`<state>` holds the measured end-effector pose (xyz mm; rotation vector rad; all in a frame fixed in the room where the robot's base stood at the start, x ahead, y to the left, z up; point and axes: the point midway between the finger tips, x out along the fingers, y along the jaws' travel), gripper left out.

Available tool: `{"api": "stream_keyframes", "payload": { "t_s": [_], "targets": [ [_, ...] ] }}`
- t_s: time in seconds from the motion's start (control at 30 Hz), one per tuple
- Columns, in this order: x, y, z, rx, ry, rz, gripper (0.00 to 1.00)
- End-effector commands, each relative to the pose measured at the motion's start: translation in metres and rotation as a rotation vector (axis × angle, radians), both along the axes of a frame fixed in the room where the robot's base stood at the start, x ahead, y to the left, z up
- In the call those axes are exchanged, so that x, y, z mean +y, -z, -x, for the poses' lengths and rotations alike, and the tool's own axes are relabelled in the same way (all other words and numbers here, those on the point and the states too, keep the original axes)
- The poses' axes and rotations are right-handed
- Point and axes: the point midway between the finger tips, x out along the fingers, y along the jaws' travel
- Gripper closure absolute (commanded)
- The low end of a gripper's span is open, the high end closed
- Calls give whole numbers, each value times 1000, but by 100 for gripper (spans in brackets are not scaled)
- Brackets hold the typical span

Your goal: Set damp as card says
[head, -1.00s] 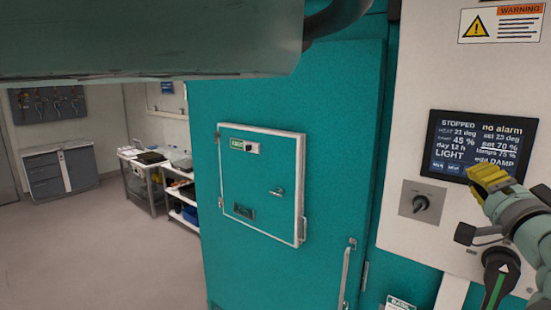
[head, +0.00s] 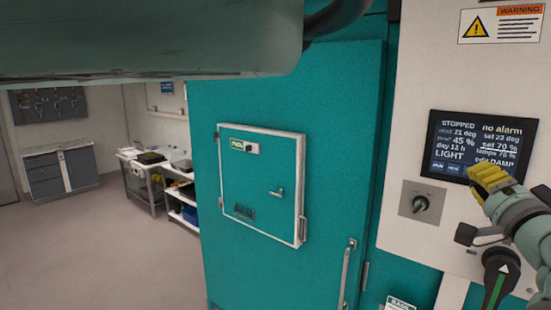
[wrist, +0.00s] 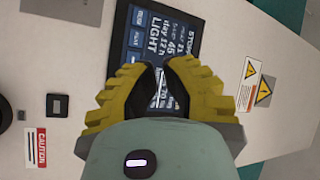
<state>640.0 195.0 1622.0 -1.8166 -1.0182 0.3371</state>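The control screen (head: 476,147) is on the pale panel at the right. It reads STOPPED, no alarm, 45 %, an underlined set 70 %, and edit DAMP at the lower right. It also shows, turned and partly covered, in the wrist view (wrist: 155,40).
A rotary knob (head: 421,203) sits below left of the screen, and a black handle with a green stripe (head: 497,275) lies under my gripper. The teal chamber door (head: 335,130) with a white-framed hatch (head: 262,185) stands left. Open floor (head: 90,250) is at far left.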

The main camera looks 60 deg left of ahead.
Motion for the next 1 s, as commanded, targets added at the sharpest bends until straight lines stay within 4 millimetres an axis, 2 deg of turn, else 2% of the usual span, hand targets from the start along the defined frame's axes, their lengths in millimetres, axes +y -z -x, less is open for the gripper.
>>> {"api": "stream_keyframes", "payload": {
  "t_s": [0.27,0.4,0.6,0.77,1.0],
  "targets": [
    [2,9,-15,-79,140,67,100],
    [0,20,-27,-173,303,174,100],
    [-8,30,-35,-336,548,379,100],
    [-16,33,-31,-480,738,571,100],
    [-26,22,-8,-719,1016,862,100]
  ]
}}
